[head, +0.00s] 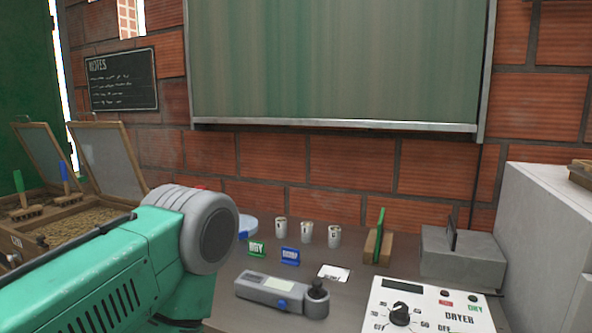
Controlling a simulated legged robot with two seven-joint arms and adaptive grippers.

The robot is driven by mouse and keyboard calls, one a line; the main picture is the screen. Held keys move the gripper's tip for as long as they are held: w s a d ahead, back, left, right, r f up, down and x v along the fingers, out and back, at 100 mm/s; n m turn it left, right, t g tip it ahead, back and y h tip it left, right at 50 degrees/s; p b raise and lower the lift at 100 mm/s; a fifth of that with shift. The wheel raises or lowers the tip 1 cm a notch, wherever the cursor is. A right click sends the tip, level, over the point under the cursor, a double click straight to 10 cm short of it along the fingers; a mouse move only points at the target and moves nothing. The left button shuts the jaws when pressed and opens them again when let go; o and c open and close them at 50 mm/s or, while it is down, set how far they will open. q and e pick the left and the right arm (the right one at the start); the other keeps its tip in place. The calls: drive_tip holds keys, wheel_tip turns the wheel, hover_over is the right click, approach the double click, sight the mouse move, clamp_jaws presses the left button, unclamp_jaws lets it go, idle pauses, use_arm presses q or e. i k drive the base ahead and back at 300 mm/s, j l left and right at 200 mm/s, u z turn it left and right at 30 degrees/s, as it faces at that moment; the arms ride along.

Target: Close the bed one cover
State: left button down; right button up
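Two hinged mesh covers in wooden frames stand raised and open at the left edge, a nearer one (108,160) and a farther one (42,153). Below them are wooden drying beds (85,200) filled with brown grains. I cannot tell which cover belongs to bed one; a small label on the bed front is too small to read. My teal left arm with its grey joint comes in from the lower left and hides part of the beds. Neither of my grippers is in view.
A rake with a green handle (19,183) and one with a blue handle (64,174) lie on the grains. The grey table holds a moisture meter (270,290), several small cups, DRY and DAMP signs, and a white dryer panel (425,306). A brick wall stands behind.

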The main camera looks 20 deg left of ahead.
sight(79, 189)
drive_tip(key=u, duration=2.1)
drive_tip(key=i+j+u, duration=0.3)
drive_tip(key=i, duration=0.2)
drive_tip(key=i+j+u, duration=0.2)
drive_tip(key=i, duration=0.7)
drive_tip(key=i+u, duration=0.15)
drive_tip(key=i, duration=0.75)
drive_tip(key=i+j+z, duration=0.1)
drive_tip(key=i+z, duration=0.2)
drive_tip(key=z, duration=0.15)
drive_tip(key=i+j+z, duration=0.2)
drive_tip(key=z, duration=0.2)
drive_tip(key=i+j+z, duration=0.3)
drive_tip(key=z, duration=0.15)
drive_tip(key=i+j+z, duration=0.25)
drive_tip(key=j+z, duration=0.15)
